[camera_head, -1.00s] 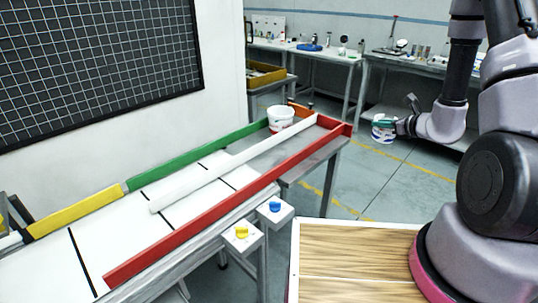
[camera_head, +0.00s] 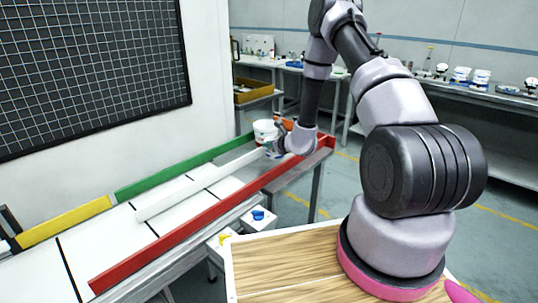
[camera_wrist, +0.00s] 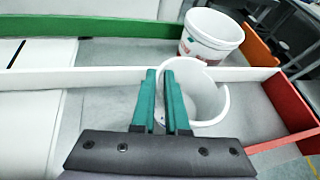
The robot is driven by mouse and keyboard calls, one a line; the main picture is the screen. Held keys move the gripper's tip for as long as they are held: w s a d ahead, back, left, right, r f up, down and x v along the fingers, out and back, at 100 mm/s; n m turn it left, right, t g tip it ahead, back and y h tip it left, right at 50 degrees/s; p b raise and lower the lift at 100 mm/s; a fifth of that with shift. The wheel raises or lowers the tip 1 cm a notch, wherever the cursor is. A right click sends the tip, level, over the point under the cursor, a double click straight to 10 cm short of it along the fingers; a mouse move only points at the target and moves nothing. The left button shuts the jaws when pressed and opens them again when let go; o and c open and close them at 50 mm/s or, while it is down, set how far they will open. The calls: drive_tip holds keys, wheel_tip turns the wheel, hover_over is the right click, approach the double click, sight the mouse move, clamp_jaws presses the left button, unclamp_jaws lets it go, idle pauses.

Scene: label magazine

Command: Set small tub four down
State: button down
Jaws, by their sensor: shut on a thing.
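My gripper (camera_wrist: 161,82) is shut on the rim of a small white tub (camera_wrist: 208,104), with its teal fingers at the tub's left side. The held tub is open at the top and looks empty. It is over the lane between the white divider (camera_wrist: 100,77) and the red wall. I cannot tell whether its base touches the lane floor. In the head view my gripper (camera_head: 279,142) is at the far end of the lanes and mostly hides the held tub. A second white tub (camera_wrist: 211,34) with red print stands beyond the divider; it also shows in the head view (camera_head: 265,128).
The green wall (camera_wrist: 100,27) bounds the far lane, with an orange wall (camera_wrist: 257,44) at its end. The red wall (camera_wrist: 290,103) closes the near lane's end. The lanes (camera_head: 113,233) towards the left are clear. A yellow wall (camera_head: 65,222) lies further left.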

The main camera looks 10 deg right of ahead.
sight(271, 152)
wheel_tip(271, 152, down, 4)
drive_tip(key=shift+d, duration=0.1)
drive_tip(key=c, duration=0.9)
unclamp_jaws()
